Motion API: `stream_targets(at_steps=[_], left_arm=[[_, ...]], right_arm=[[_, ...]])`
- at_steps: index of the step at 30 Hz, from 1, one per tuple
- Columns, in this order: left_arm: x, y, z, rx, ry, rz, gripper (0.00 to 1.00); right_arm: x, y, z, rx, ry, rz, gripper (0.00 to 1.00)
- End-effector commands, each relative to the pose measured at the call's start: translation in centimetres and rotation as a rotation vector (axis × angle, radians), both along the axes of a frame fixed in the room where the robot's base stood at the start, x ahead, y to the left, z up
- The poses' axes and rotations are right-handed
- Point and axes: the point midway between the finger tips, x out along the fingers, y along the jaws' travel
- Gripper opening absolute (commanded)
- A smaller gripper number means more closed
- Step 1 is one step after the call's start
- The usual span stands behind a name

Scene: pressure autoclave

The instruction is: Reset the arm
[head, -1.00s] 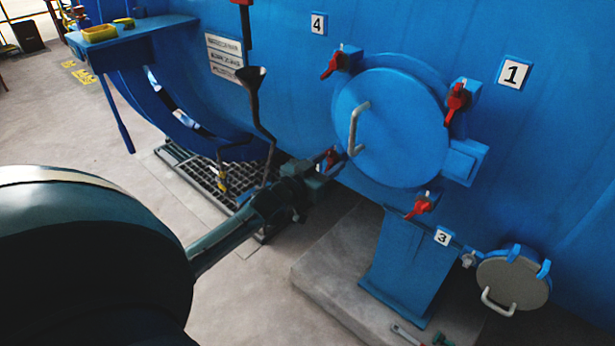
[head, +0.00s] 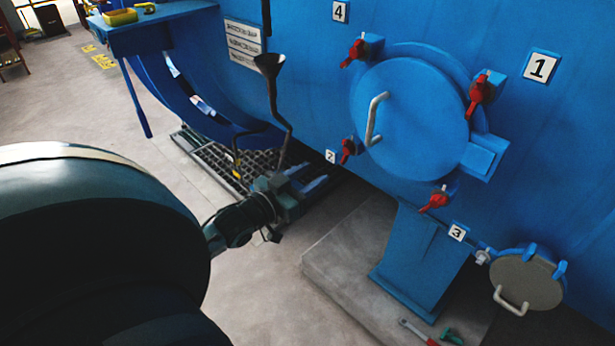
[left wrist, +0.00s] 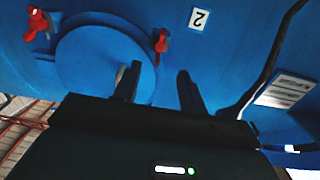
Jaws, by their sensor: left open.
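My left gripper (head: 303,187) is open and empty, apart from the tank, below and left of the red clamp handle (head: 347,150) beside label 2 (head: 330,156). In the left wrist view its two fingers (left wrist: 158,86) stand apart with nothing between them. That clamp handle (left wrist: 161,42) and label 2 (left wrist: 200,18) show beyond them. The round blue hatch (head: 415,125) is closed against the tank wall, with a pale bar handle (head: 375,120). Other red handles sit by label 4 (head: 352,54), label 1 (head: 478,95) and label 3 (head: 434,202). My right gripper is out of view.
A funnel on a bent pipe (head: 272,95) rises behind my gripper, over a floor grating (head: 205,165). A blue pedestal (head: 420,260) stands on a concrete slab (head: 330,245). A small grey round cover (head: 528,280) hangs at right. Open floor lies at left.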

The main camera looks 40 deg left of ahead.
Motion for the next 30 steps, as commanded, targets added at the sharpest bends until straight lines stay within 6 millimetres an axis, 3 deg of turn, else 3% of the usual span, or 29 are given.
stream_targets(at_steps=[10,14,17,22,27,30], left_arm=[[0.0,-0.1,-0.1,0.0,0.002,0.0,0.42],[-1.0,-1.8,-1.9,0.0,0.059,-0.009,0.42],[-3.1,-5.3,-5.0,0.005,0.169,-0.031,0.42],[-8.6,-13.4,-10.2,0.027,0.392,-0.101,0.42],[-13.3,-19.8,-12.2,0.045,0.544,-0.171,0.42],[-14.7,-21.7,-12.6,0.052,0.587,-0.195,0.42]], right_arm=[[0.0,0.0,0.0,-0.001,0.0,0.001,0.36],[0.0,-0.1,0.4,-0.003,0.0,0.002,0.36],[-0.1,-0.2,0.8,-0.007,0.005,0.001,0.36],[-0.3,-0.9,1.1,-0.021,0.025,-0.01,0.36],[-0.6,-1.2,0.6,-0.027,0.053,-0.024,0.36],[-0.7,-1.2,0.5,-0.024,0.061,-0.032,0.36]])
